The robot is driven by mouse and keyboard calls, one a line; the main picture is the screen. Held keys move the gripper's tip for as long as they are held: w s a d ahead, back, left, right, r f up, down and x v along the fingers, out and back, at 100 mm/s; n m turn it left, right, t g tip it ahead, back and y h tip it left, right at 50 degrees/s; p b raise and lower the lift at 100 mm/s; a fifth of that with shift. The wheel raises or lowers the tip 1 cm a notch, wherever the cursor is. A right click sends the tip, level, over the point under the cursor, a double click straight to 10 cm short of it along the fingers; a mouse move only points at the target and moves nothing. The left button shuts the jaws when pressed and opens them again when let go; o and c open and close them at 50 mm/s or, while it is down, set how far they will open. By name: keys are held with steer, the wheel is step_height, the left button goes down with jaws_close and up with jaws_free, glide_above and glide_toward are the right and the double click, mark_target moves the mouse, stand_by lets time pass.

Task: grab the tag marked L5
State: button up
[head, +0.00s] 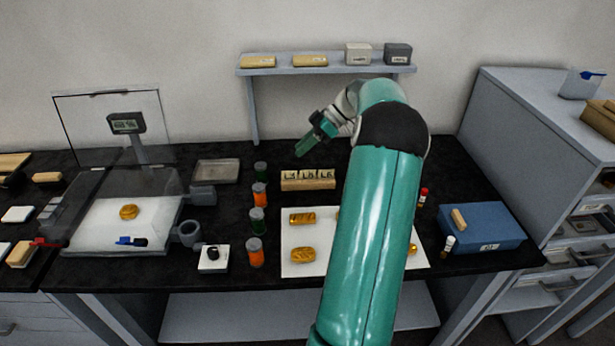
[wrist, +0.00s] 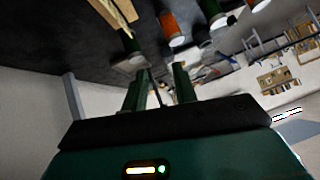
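A pale wooden holder (head: 308,185) stands on the black bench with a row of three small tags. The middle tag (head: 308,174) seems to read L5, with another L-marked tag on each side; the lettering is small. My gripper (head: 302,149) hangs above and behind the holder, apart from it. In the wrist view my gripper (wrist: 160,82) shows two green fingers with a gap between them and nothing held. A pale wooden piece at the top left of the wrist view (wrist: 115,12) may be the holder; no tag lettering is readable there.
Orange and green vials (head: 259,195) stand left of the holder. A white sheet (head: 290,268) with gold pieces lies in front, partly hidden by my arm. A shelf (head: 325,70) is behind, a balance (head: 120,225) at left, a blue box (head: 483,228) at right.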

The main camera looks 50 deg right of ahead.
steer(key=s+d+f+n+t, duration=0.1)
steer(key=s+d+f+t, duration=0.3)
steer(key=s+d, duration=0.55)
glide_toward(308, 176)
steer(key=w, duration=0.1)
steer(key=w+a, duration=0.1)
steer(key=w, duration=0.1)
steer(key=shift+w+a+g, duration=0.15)
steer(key=shift+a+g, duration=0.2)
steer(key=shift+g, duration=0.05)
steer(key=x, duration=0.5)
steer(key=shift+w+a, duration=0.3)
steer(key=shift+a, duration=0.1)
jaws_close()
